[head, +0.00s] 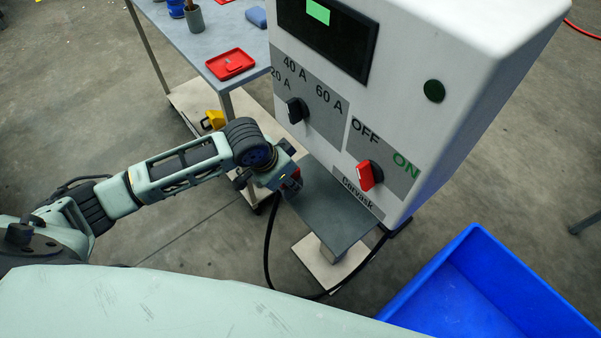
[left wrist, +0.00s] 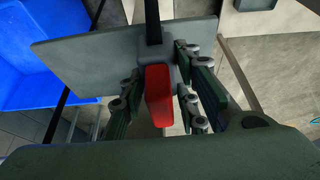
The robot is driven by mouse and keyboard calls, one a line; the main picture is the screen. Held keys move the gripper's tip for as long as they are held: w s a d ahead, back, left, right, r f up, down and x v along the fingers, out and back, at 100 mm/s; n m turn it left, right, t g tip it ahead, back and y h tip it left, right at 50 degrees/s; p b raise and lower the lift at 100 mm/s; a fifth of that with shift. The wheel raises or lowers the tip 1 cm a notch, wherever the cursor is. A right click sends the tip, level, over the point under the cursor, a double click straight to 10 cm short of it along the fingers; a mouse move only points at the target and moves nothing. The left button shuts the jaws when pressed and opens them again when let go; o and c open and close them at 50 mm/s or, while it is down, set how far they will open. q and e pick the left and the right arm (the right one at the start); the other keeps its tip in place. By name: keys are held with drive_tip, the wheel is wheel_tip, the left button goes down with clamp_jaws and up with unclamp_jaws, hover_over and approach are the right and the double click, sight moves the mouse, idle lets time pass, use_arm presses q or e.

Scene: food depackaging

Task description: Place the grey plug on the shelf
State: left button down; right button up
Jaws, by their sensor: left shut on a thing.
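My left gripper (head: 290,182) is at the left edge of the grey shelf (head: 328,208) below the charging cabinet. In the left wrist view, the left gripper (left wrist: 158,98) has its fingers on both sides of the grey plug (left wrist: 172,58), shut on it. The plug has a red end (left wrist: 158,95) toward the camera, and a black cable (left wrist: 152,22) runs from its far side. The shelf (left wrist: 85,68) shows behind the plug in that view; I cannot tell whether they touch. My right gripper is not in view.
The white cabinet (head: 470,45) with a black knob and a red OFF/ON switch (head: 369,175) stands right above the shelf. A blue bin (head: 470,290) is at lower right. A table with a red tray (head: 231,64) is behind. The black cable (head: 267,245) loops low below the shelf.

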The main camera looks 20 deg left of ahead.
sight(300, 176)
use_arm(q)
drive_tip(key=w+d, duration=0.2)
drive_tip(key=w, duration=0.1)
drive_tip(key=shift+w+d+r, duration=0.2)
drive_tip(key=shift+w, duration=0.05)
drive_tip(key=shift+s+a+f+p, duration=0.1)
drive_tip(key=shift+f+p, duration=0.25)
drive_tip(key=shift+f, duration=0.5)
drive_tip(key=shift+s+a, duration=0.1)
drive_tip(key=shift+f, duration=0.15)
drive_tip(key=c, duration=1.3)
unclamp_jaws()
drive_tip(key=shift+c, duration=0.2)
drive_tip(key=v, duration=1.2)
drive_tip(key=shift+s, duration=0.1)
